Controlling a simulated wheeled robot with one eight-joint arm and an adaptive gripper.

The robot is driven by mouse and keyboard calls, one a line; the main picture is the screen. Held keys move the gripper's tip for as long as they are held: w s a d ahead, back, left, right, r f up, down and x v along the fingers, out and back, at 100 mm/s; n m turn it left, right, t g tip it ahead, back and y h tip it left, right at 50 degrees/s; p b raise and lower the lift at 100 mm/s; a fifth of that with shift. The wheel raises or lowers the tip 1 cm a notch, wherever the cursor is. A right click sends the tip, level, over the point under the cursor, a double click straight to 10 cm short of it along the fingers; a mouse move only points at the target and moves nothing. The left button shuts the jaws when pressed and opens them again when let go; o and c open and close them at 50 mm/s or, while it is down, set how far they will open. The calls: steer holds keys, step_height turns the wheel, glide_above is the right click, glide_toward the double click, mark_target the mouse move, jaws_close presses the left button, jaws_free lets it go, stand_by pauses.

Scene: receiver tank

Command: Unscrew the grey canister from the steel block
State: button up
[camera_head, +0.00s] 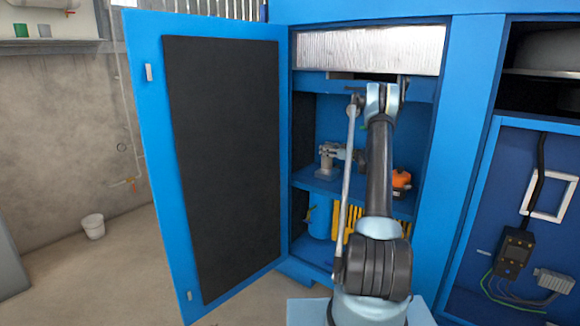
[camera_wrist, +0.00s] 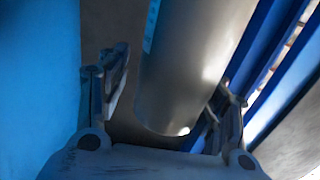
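The grey canister (camera_wrist: 185,75) fills the upper middle of the wrist view as a smooth metal cylinder with a light blue mark on its left side. Its rounded lower end reaches down between the fingers of my gripper (camera_wrist: 168,85). My gripper is open around it. A gap shows between the left finger and the canister; the right finger is close beside it, contact unclear. In the head view a small grey assembly (camera_head: 326,166) stands on the cabinet's middle shelf, left of my arm. Its parts are too small to tell apart, and the steel block cannot be made out clearly.
The blue cabinet door (camera_head: 222,170) stands open on the left. An orange object (camera_head: 401,180) sits on the shelf (camera_head: 345,187) right of my arm. A blue cylinder (camera_head: 320,222) and yellow parts (camera_head: 350,222) are below. Cabinet walls flank the opening closely.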

steer(key=o, duration=0.4)
steer(key=shift+w+d, duration=0.15)
steer(key=shift+d, duration=0.8)
steer(key=shift+a, duration=0.1)
steer(key=shift+a, duration=0.3)
